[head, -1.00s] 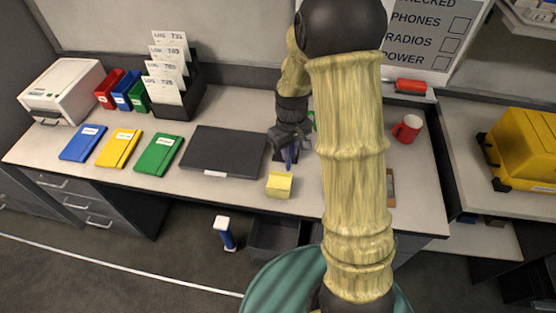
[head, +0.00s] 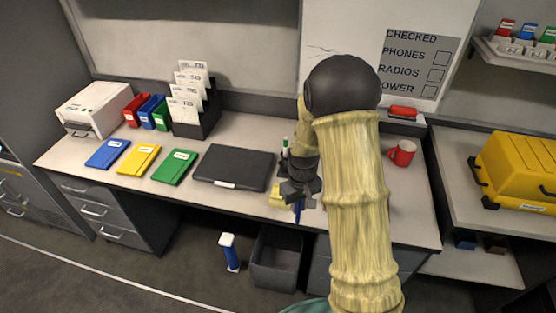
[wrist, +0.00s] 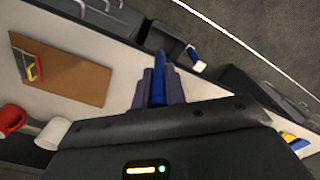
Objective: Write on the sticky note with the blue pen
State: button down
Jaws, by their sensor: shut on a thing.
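My gripper (head: 298,200) is shut on the blue pen (head: 298,213), which points downward. In the wrist view the pen (wrist: 160,76) stands between the two dark fingers. The yellow sticky note pad (head: 275,197) lies near the desk's front edge, just left of the gripper in the head view and partly hidden by it. In the head view the pen's lower end appears right of the pad, against the desk's front edge; I cannot tell its height or whether it touches anything. The pad is not clearly visible in the wrist view.
A black closed laptop-like case (head: 234,167) lies left of the pad. A red mug (head: 402,153) stands to the right. A brown board (wrist: 65,70) lies on the desk in the wrist view, with a white cup (wrist: 52,133) nearby. A grey bin (head: 276,260) stands below the desk.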

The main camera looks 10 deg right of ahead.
notch_tip(320, 180, down, 13)
jog(key=m, duration=0.3)
jog(key=shift+s, duration=0.3)
jog(key=shift+d, duration=0.1)
